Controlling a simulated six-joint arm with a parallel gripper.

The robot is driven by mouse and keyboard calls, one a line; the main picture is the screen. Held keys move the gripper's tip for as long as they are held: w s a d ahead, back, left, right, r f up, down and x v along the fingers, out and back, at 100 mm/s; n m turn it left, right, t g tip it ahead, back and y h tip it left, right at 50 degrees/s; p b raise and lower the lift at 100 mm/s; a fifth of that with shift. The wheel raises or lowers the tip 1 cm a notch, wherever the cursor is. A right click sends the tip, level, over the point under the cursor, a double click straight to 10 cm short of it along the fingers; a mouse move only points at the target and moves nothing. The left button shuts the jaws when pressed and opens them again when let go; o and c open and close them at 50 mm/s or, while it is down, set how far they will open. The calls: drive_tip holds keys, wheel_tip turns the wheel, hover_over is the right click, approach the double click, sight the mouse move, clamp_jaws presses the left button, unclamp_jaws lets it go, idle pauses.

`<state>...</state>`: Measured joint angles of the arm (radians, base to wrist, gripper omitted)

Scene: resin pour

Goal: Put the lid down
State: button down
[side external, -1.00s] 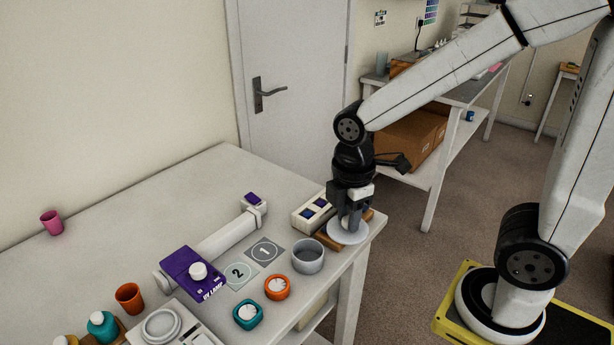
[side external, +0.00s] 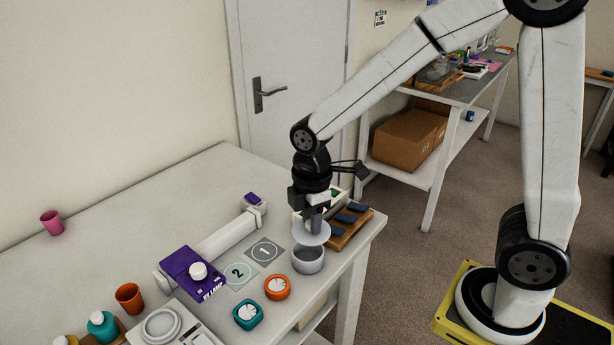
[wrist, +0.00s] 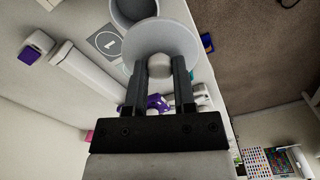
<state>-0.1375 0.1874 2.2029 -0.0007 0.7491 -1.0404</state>
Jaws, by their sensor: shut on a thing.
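A pale round lid (side external: 311,235) hangs level under my gripper (side external: 315,222), which is shut on its knob. In the wrist view the lid (wrist: 163,36) shows as a pale disc, with its knob (wrist: 159,66) between the two fingers of my gripper (wrist: 160,72). The lid is just above the grey pot (side external: 308,262) and covers part of its open top in the side view. In the wrist view the pot (wrist: 130,10) shows beyond the lid's edge, offset from it. I cannot tell the exact gap between lid and pot.
A wooden board (side external: 348,232) with dark blue pieces lies at the table's right corner.

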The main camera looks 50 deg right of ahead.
drive_tip(key=w+f, duration=0.4)
drive_tip(key=w, duration=0.4)
hover_over(265, 252)
drive_tip(key=s, duration=0.1)
wheel_tip(265, 252, down, 4)
drive_tip(key=shift+s+f, duration=0.1)
drive_tip(key=shift+w+f, duration=0.35)
drive_tip(key=shift+w, duration=0.05)
drive_tip(key=shift+w+f, duration=0.3)
drive_tip(key=shift+f, duration=1.55)
drive_tip(key=shift+f, duration=0.1)
drive_tip(key=shift+c, duration=2.2)
unclamp_jaws()
